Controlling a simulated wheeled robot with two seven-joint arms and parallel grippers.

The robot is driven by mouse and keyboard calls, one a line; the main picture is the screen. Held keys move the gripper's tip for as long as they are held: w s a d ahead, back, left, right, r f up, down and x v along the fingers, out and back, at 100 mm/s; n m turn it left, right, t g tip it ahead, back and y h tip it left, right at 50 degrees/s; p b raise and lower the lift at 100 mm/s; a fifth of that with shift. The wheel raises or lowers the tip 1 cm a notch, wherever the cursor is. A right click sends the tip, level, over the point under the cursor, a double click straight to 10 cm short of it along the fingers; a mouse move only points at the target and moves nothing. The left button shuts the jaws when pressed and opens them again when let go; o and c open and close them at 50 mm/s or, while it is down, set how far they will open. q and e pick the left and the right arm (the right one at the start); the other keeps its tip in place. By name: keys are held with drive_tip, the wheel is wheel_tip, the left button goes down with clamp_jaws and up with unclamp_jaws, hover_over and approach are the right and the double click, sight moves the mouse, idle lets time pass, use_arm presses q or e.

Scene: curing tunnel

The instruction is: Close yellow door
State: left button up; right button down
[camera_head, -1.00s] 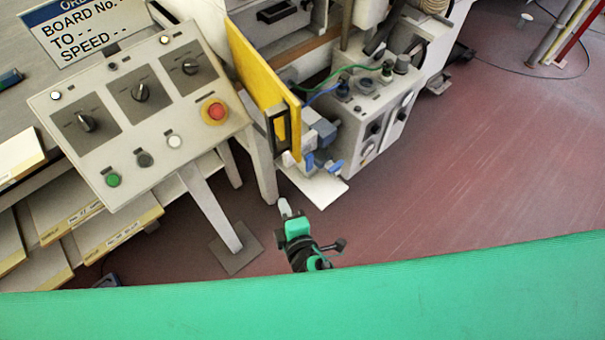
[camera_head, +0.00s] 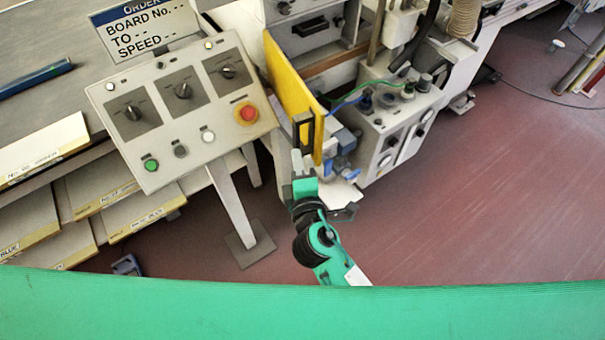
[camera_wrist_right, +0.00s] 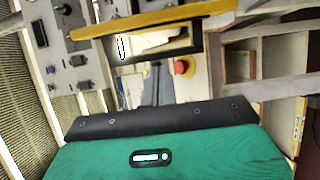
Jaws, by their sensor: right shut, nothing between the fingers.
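The yellow door (camera_head: 290,85) stands open in the head view, its panel edge-on beside the control panel. Its black-framed handle (camera_head: 304,133) is at the near lower end. My right gripper (camera_head: 299,156) is shut and empty, with its fingertips just below the handle; I cannot tell if they touch it. In the right wrist view the yellow door (camera_wrist_right: 150,19) crosses the top, and the handle's black frame (camera_wrist_right: 155,45) is right ahead of my grey fingers (camera_wrist_right: 157,80). My left gripper is not in view.
The control panel (camera_head: 230,120) with its red button (camera_head: 247,113) stands left of the door. A grey machine box (camera_head: 385,125) with knobs and cables is right of it. Shelves with boards (camera_head: 110,190) are at left. The red floor (camera_head: 480,190) at right is clear.

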sight(315, 154)
drive_tip(key=w+d+p, duration=0.1)
drive_tip(key=w+d, duration=0.1)
drive_tip(key=d, duration=0.1)
drive_tip(key=shift+w+d+p, duration=0.15)
drive_tip(key=shift+d+p, duration=0.1)
drive_tip(key=shift+p, duration=0.1)
drive_tip(key=shift+d, duration=0.1)
